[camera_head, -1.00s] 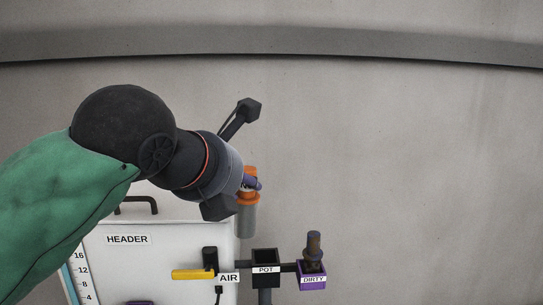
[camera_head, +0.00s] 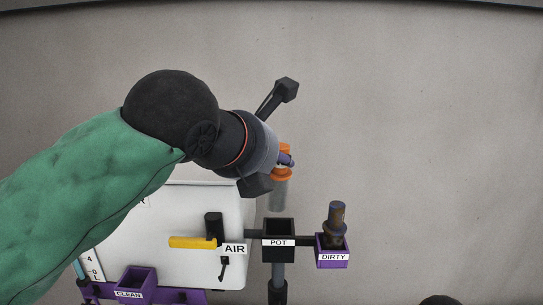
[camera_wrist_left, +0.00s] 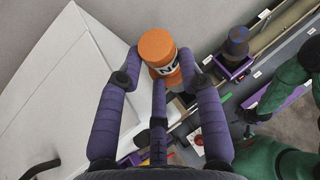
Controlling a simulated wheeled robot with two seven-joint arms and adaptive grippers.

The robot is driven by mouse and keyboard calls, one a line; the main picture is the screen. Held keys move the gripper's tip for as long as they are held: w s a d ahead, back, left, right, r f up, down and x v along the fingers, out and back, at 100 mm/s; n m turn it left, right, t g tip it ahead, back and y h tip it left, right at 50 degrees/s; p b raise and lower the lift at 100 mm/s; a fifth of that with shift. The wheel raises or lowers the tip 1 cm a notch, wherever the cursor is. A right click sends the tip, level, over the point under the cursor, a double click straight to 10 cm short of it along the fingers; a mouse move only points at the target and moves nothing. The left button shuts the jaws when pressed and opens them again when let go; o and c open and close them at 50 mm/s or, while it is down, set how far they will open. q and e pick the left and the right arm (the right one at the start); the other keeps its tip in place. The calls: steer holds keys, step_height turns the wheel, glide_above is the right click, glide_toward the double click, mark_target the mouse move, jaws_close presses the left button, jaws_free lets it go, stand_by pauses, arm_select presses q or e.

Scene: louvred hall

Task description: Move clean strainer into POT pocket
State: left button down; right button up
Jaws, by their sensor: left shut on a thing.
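My left gripper (camera_head: 286,161) is shut on the clean strainer (camera_head: 281,194), by its orange cap. The strainer's grey body hangs down about upright. My right gripper is not in view.
The purple DIRTY pocket (camera_head: 331,258) to the right holds a brown, dirty strainer (camera_head: 336,220) that stands up tall. A white header box (camera_head: 150,230) with a yellow lever (camera_head: 192,242) is at left. The purple CLEAN pocket (camera_head: 137,280) is lower left. The wall behind is bare.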

arm_select(q)
steer(key=shift+s+f+b, duration=0.1)
steer(key=shift+f+b, duration=0.35)
steer(key=shift+f, duration=0.4)
steer(key=shift+f+n+g+h, duration=0.15)
steer(key=shift+n+g+h, duration=0.15)
steer(key=shift+a, duration=0.1)
steer(key=shift+f, duration=0.1)
steer(key=shift+s+p, duration=0.15)
steer(key=shift+p, duration=0.25)
steer(key=shift+f, duration=0.1)
